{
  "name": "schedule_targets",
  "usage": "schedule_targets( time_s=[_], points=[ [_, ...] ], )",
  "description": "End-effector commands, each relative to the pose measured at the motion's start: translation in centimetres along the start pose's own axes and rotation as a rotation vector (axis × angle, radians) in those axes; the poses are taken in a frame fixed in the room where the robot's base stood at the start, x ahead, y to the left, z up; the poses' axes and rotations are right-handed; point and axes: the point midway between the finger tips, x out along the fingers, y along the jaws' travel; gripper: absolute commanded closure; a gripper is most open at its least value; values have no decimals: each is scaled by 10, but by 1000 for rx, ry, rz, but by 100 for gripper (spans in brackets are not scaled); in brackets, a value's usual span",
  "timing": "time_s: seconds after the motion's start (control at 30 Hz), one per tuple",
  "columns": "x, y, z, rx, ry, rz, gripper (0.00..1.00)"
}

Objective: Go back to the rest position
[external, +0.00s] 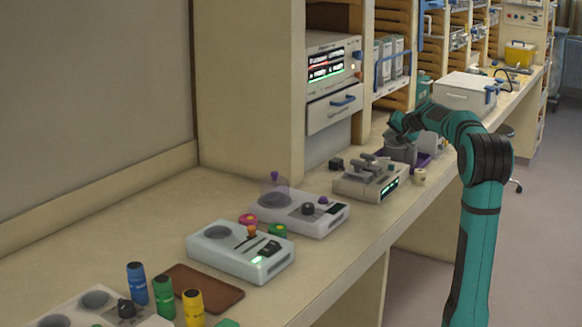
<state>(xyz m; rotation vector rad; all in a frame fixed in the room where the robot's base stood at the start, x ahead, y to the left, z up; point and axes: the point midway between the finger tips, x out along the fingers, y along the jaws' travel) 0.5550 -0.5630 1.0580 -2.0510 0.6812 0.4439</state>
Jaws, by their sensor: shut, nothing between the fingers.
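My teal and black arm rises at the right of the external view and bends left over the bench. My gripper (397,134) is at its far end, just above or beside a grey round container (401,152). The fingers are small and dark here. They are shut, with nothing seen between them. I cannot tell whether the gripper touches the container.
A purple tray (423,161) lies by the container. A grey device with levers (366,183), white consoles (318,222) and (222,257), and coloured bottles (163,296) stand along the bench. A drawer unit (334,112) stands behind.

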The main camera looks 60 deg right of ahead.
Motion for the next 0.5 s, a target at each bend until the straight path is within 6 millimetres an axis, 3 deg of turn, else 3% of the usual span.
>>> schedule_targets(
  time_s=[0.17, 0.27, 0.5],
  points=[
    [-2, -4, 4, -8, 0, -1, 100],
    [-7, -22, 19, -39, -2, -3, 100],
    [-42, -92, 96, -196, 9, -17, 100]
  ],
)
